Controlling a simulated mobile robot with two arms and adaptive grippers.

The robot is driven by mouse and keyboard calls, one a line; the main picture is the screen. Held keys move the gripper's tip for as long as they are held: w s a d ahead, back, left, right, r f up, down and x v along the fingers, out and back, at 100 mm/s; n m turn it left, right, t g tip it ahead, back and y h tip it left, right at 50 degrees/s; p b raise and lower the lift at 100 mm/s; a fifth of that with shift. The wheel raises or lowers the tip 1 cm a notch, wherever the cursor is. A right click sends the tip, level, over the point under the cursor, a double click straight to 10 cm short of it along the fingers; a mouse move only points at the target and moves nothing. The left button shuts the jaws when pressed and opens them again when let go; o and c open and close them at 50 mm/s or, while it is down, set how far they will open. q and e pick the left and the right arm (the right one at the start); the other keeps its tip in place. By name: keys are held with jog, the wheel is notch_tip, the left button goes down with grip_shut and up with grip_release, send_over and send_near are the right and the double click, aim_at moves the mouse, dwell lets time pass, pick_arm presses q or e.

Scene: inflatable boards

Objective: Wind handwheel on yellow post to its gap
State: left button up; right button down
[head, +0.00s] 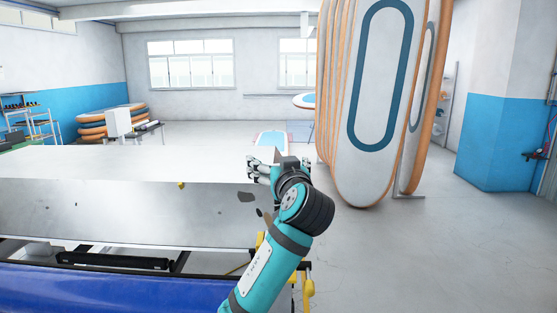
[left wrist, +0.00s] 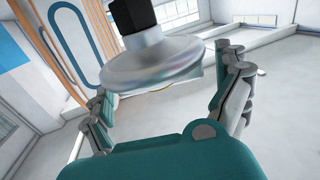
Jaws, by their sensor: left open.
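In the left wrist view a shiny silver disc with a black block at its hub, apparently the handwheel (left wrist: 150,62), lies between the spread fingers of my left gripper (left wrist: 166,73). The fingers are open, one on each side of the disc. I cannot tell whether either touches it. In the head view my left gripper (head: 261,170) is over the right end of the metal table, and I cannot make out the wheel there. Yellow parts (head: 308,288) show beside my forearm low in that view; I cannot tell whether they belong to the yellow post. My right gripper is out of view.
A long metal table (head: 120,210) spans the left, with a blue roll (head: 110,290) in front. Tall inflatable boards (head: 365,170) stand at the back right. Stacked boards (head: 95,122) lie at the far left. The floor to the right (head: 420,255) is clear.

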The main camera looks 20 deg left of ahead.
pick_arm(q)
jog(key=c, duration=1)
jog(key=shift+f+n+g+y+b, duration=0.2)
jog(key=shift+n+g+y+b, duration=0.15)
jog(key=shift+b, duration=0.4)
jog(key=shift+c, duration=0.3)
jog(key=shift+r+y, duration=0.1)
jog(key=shift+y, duration=0.15)
jog(key=shift+r, duration=0.1)
jog(key=o, duration=0.8)
jog(key=shift+o, duration=1.3)
jog(key=shift+d, duration=0.1)
